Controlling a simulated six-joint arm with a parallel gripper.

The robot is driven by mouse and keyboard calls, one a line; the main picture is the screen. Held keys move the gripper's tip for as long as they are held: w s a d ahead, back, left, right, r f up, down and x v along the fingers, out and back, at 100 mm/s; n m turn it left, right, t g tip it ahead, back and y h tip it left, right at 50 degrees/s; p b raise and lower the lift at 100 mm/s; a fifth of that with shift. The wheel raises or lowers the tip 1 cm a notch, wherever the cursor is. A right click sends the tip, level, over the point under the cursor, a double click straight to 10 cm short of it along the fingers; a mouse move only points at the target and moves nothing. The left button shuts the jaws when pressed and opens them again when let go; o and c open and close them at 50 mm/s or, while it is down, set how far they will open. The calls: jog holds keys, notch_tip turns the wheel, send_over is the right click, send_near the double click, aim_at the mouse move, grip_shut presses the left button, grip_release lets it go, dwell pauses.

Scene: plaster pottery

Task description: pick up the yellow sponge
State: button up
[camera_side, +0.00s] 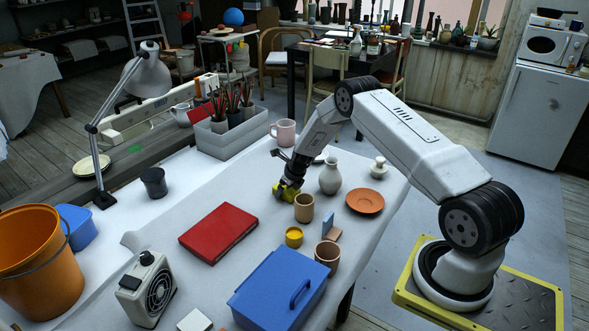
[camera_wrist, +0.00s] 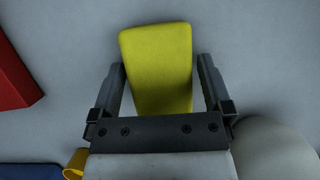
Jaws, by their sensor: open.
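The yellow sponge (camera_wrist: 158,62) lies between the two open fingers of my gripper (camera_wrist: 161,85) in the wrist view. A narrow gap shows on each side of it, and its far end reaches past the fingertips. In the side view my gripper (camera_side: 285,189) is low over the white table, and the sponge (camera_side: 286,194) shows as a small yellow-green patch at the fingers, mostly hidden by them. I cannot tell whether the sponge touches either finger pad.
A tan cup (camera_side: 304,209) and a white vase (camera_side: 330,177) stand close right of my gripper. The cloth between book and gripper is clear.

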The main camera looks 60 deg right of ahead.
jog(key=c, duration=1)
jog(key=shift+r, duration=0.2)
jog(key=shift+r, duration=0.95)
jog(key=s+a+r, duration=0.1)
jog(key=s+r, duration=0.2)
jog(key=s+a+r, duration=0.2)
jog(key=s+r, duration=0.1)
jog(key=s, duration=0.1)
jog(key=s+a+r, duration=0.1)
jog(key=s+r, duration=0.2)
jog(key=s, duration=0.1)
jog(key=shift+a+r, duration=0.25)
jog(key=shift+r, duration=0.15)
jog(key=shift+s+a+r, duration=0.2)
jog(key=shift+s+r, duration=0.05)
jog(key=shift+s, duration=0.25)
jog(key=shift+s+a+r, duration=0.2)
jog(key=shift+s, duration=0.3)
